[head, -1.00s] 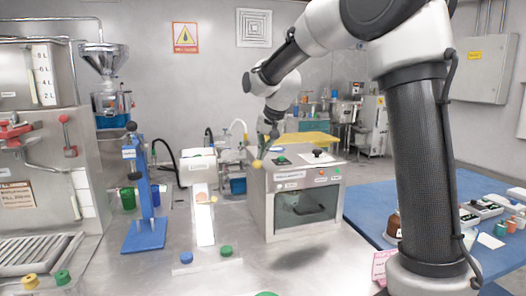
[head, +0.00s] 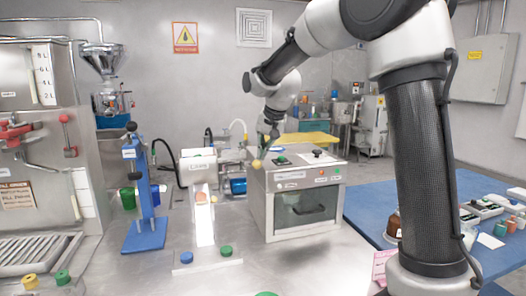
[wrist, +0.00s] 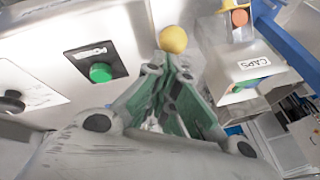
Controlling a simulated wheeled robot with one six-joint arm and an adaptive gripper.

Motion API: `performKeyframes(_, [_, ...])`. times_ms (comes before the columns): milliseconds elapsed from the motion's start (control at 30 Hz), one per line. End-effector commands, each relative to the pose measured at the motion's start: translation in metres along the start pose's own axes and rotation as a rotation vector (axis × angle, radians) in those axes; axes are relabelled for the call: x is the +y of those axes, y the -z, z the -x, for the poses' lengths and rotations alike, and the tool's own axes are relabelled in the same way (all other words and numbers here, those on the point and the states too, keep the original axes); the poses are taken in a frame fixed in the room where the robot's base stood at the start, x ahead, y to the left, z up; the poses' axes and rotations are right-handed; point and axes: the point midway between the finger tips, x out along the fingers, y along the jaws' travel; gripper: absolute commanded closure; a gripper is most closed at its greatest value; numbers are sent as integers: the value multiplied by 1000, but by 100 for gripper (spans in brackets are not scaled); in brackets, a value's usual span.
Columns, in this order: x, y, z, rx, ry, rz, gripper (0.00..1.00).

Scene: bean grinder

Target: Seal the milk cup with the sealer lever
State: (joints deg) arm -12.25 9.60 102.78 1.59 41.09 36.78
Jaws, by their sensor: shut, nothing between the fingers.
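My gripper (head: 264,148) is shut and empty, low over the left front top edge of a steel box machine (head: 285,205) with a glass window. A yellow ball knob (head: 256,164) sits at that edge, just below the fingertips. In the wrist view the closed fingers (wrist: 170,72) point at the yellow knob (wrist: 173,39), very close to it. I cannot tell whether they touch. The rest of the lever is hidden behind the fingers. I cannot make out a milk cup; the window is dark.
A white caps dispenser (head: 199,168) with a chute stands left of the machine, and a blue stand (head: 145,195) further left. The machine top has a green button (head: 281,160) and a black knob (head: 318,153).

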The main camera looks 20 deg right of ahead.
Motion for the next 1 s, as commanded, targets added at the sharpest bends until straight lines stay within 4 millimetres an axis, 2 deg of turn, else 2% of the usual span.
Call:
performKeyframes(667, [0, 0, 3, 0, 0, 0, 100])
performKeyframes(767, [0, 0, 13, 1, 1, 0, 100])
performKeyframes(1000, [0, 1, 63, 4, 3, 0, 100])
